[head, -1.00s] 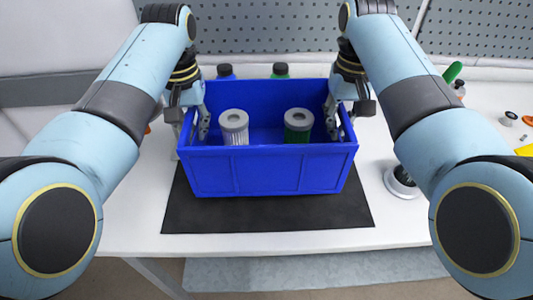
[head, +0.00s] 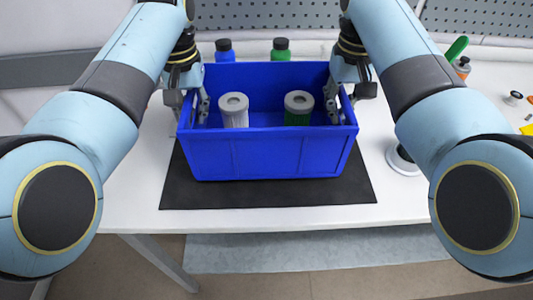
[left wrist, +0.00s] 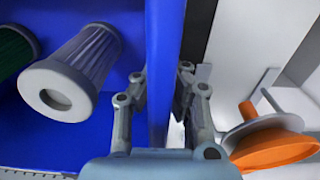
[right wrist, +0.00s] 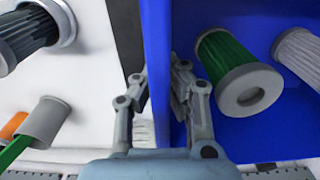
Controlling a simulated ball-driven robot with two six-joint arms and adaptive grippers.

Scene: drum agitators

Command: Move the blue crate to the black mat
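The blue crate (head: 268,153) is upright over the black mat (head: 270,195), whose front strip and side edges show around it. Whether its base touches the mat I cannot tell. It holds a white-sided filter (head: 233,113) and a green-sided filter (head: 298,110), both with grey tops. My left gripper (left wrist: 160,80) has its fingers on both faces of the crate's left wall and is shut on it. My right gripper (right wrist: 160,80) is shut the same way on the right wall. In the head view both grippers are partly hidden by the crate walls.
A blue bottle (head: 224,52) and a green bottle (head: 280,50) stand behind the crate. A round white-rimmed item (head: 402,163) is to the right of the mat. Orange (left wrist: 275,145) parts lie beyond the left wall. A perforated panel (head: 270,14) closes the back.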

